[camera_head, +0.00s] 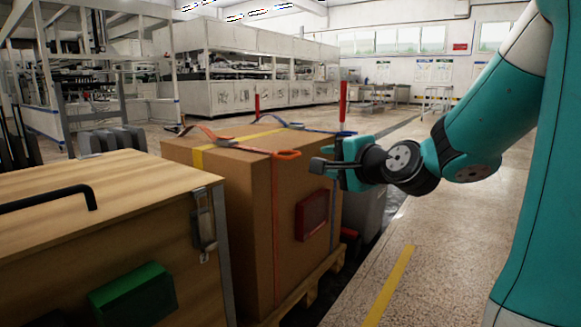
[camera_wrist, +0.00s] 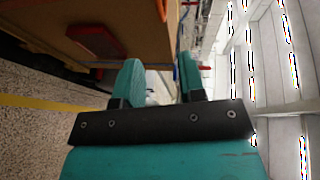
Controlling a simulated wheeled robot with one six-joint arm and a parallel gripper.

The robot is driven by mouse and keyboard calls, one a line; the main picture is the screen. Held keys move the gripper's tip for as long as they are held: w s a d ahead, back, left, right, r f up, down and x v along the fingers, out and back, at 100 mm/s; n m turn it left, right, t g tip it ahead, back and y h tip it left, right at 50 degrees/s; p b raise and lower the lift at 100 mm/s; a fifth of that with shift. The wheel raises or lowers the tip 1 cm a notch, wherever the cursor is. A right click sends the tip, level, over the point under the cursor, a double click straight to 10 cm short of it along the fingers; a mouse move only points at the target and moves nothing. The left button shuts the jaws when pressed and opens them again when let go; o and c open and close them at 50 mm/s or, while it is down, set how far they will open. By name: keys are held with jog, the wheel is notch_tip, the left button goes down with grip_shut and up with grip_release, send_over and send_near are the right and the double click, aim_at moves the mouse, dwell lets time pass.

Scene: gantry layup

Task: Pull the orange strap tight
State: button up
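A brown box (camera_head: 240,210) stands on a wooden pallet. The orange strap (camera_head: 275,225) crosses its top and runs down the near side, with an orange loop-like end (camera_head: 287,154) at the top edge. A grey buckle (camera_head: 224,141) sits on the box top along the strap. My gripper (camera_head: 338,162) is just right of the orange end, beside the box corner, and does not appear to hold it. In the wrist view my gripper (camera_wrist: 159,70) has its two teal fingers apart, with no strap clearly between them.
A blue strap (camera_head: 318,130) crosses the box's far end, near my gripper. A red panel (camera_head: 312,215) is on the box side. A wooden crate (camera_head: 110,190) with a black handle stands at left. Open floor (camera_head: 440,240) with a yellow line lies at right.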

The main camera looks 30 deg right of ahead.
aim_at(296, 157)
jog(key=w+p, duration=0.4)
jog(key=w, duration=0.1)
jog(key=w+f+p, duration=0.1)
jog(key=w+p, duration=0.4)
jog(key=w+f+p, duration=0.1)
jog(key=w+p, duration=0.3)
jog(key=w, duration=0.1)
jog(key=shift+w+d+f+p, duration=0.2)
jog(key=shift+w+d+p, duration=0.1)
jog(key=shift+p, duration=0.1)
jog(key=shift+w+d+f, duration=0.1)
jog(key=shift+w+f, duration=0.2)
jog(key=shift+w, duration=0.3)
